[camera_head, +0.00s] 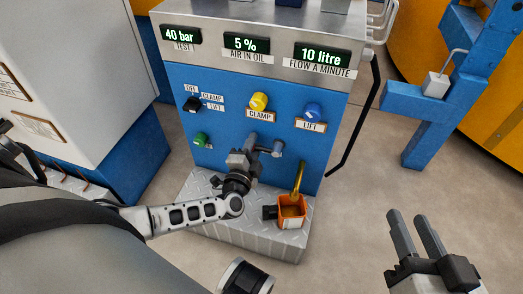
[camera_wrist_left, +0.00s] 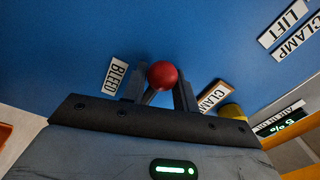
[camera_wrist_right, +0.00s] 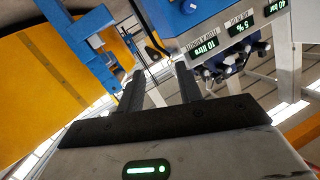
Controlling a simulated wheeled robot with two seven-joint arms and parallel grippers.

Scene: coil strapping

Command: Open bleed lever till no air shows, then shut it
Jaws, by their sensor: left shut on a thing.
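The blue hydraulic cabinet carries displays reading 40 bar (camera_head: 181,36), 5 % air in oil (camera_head: 246,44) and 10 litre flow a minute (camera_head: 322,55). My left gripper (camera_head: 250,148) is at the cabinet's lower front. It is shut on the bleed lever, whose red ball (camera_wrist_left: 162,74) shows between the fingers beside the BLEED label (camera_wrist_left: 115,76) in the left wrist view. The gripper hides the lever in the head view. A golden oil stream (camera_head: 298,180) runs into an orange cup (camera_head: 291,222). My right gripper (camera_head: 416,234) is open and empty, away from the cabinet.
The cup stands on a checkered metal step (camera_head: 245,238). Above my left gripper are a yellow CLAMP knob (camera_head: 259,102), a blue LIFT knob (camera_head: 312,111) and a black selector (camera_head: 192,104). A blue steel frame (camera_head: 425,135) stands right; floor near my right gripper is clear.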

